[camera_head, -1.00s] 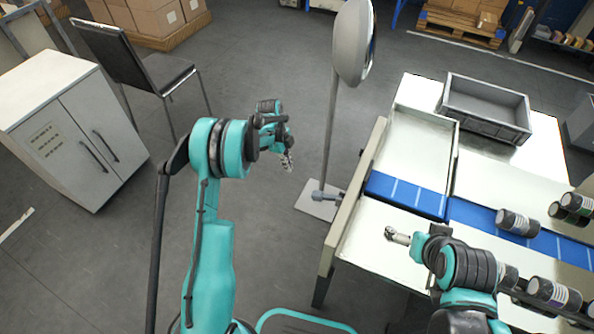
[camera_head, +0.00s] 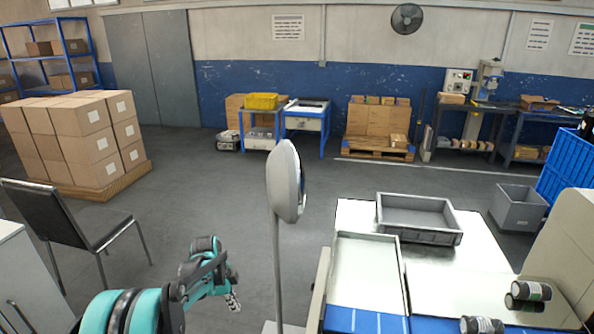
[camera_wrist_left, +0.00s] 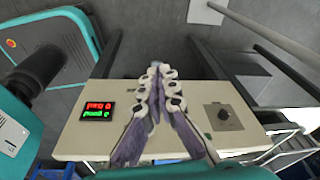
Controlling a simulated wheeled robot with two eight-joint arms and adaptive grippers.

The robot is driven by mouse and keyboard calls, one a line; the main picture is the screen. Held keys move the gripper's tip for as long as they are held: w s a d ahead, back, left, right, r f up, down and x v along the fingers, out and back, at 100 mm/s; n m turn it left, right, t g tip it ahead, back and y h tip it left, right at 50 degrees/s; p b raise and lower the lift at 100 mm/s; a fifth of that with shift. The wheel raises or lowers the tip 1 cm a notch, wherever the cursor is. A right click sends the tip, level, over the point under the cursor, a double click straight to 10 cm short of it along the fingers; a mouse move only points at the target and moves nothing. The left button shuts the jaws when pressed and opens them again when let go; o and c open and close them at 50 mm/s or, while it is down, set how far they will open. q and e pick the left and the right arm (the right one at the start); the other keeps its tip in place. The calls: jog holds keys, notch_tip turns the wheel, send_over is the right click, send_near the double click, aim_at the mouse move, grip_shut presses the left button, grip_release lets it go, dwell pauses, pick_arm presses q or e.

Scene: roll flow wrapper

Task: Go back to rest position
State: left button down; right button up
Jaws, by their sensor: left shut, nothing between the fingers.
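My left arm rises at the lower left of the head view. Its small grey gripper (camera_head: 232,300) hangs over the open floor, to the left of the round mirror-like disc on a pole. In the left wrist view, the fingers of this gripper (camera_wrist_left: 157,70) come together at their tips with nothing between them. My right gripper is outside the head view.
The disc on a pole (camera_head: 286,182) stands left of the work table. A grey crate (camera_head: 420,237) and a shallow tray (camera_head: 366,275) are on that table. Dark cylinders (camera_head: 530,291) lie at right. A chair (camera_head: 45,215) stands at left. A beige panel (camera_wrist_left: 205,95) shows behind the gripper.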

pick_arm(q)
jog(key=s+d+r+n+t+y, duration=0.1)
jog(key=s+d+r+n+t, duration=0.15)
jog(key=s+r+n, duration=0.8)
jog(key=s+r+n+t, duration=0.2)
jog(key=s+n, duration=0.1)
jog(key=s, duration=0.5)
jog(key=s+r+n+t+y, duration=0.1)
jog(key=s+r+n+t, duration=0.1)
jog(key=s, duration=0.7)
jog(key=shift+s+d+n, duration=0.2)
jog(key=shift+n, duration=0.45)
jog(key=shift+w, duration=0.1)
